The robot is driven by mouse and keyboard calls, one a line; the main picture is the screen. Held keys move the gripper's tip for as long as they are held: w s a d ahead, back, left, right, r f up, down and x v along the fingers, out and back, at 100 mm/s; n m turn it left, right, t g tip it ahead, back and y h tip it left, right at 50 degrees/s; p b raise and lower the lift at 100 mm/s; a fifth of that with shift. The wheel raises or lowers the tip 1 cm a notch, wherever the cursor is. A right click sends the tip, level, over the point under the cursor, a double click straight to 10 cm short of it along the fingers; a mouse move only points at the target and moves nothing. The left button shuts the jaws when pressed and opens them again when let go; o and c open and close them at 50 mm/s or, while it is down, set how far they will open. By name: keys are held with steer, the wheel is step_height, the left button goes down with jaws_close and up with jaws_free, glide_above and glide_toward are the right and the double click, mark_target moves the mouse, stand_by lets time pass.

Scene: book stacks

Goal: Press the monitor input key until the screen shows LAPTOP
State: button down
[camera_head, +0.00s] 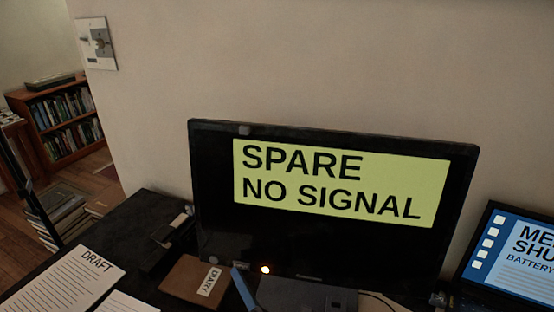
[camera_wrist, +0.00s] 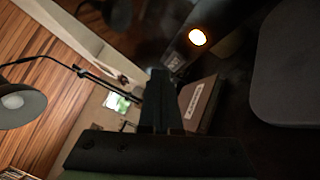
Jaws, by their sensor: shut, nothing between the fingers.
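The monitor (camera_head: 335,225) stands upright on the dark desk. Its screen shows a yellow-green panel (camera_head: 340,183) reading "SPARE NO SIGNAL". A small light (camera_head: 265,269) glows at the lower left of the monitor. The glow also shows in the wrist view (camera_wrist: 197,37), above and to the right of the fingertips. Whether it is the input key itself, I cannot tell. My gripper (camera_wrist: 158,75) is shut and empty, with its fingertips apart from the glow in that picture. Contact with any key cannot be made out.
A brown diary (camera_head: 194,280) lies left of the light; it also shows in the wrist view (camera_wrist: 199,103). A slim blue object (camera_head: 243,288) is beside it. "DRAFT" papers (camera_head: 70,283) lie at left. A laptop (camera_head: 510,255) stands at right, partly cut off. The wall is behind.

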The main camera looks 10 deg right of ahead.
steer(key=shift+w, duration=0.1)
steer(key=shift+w+d, duration=0.2)
steer(key=shift+w, duration=0.1)
steer(key=shift+w+f+b, duration=0.1)
steer(key=shift+w+b, duration=0.05)
steer(key=shift+b, duration=0.15)
stand_by(0.5)
steer(key=shift+s+a+p, duration=0.2)
steer(key=shift+s+p, duration=0.1)
steer(key=shift+s, duration=0.3)
steer(key=s+a+r+p, duration=0.1)
steer(key=s+a+p, duration=0.1)
steer(key=s, duration=0.3)
steer(key=shift+s+a+r, duration=0.15)
steer(key=shift+a, duration=0.1)
stand_by(0.4)
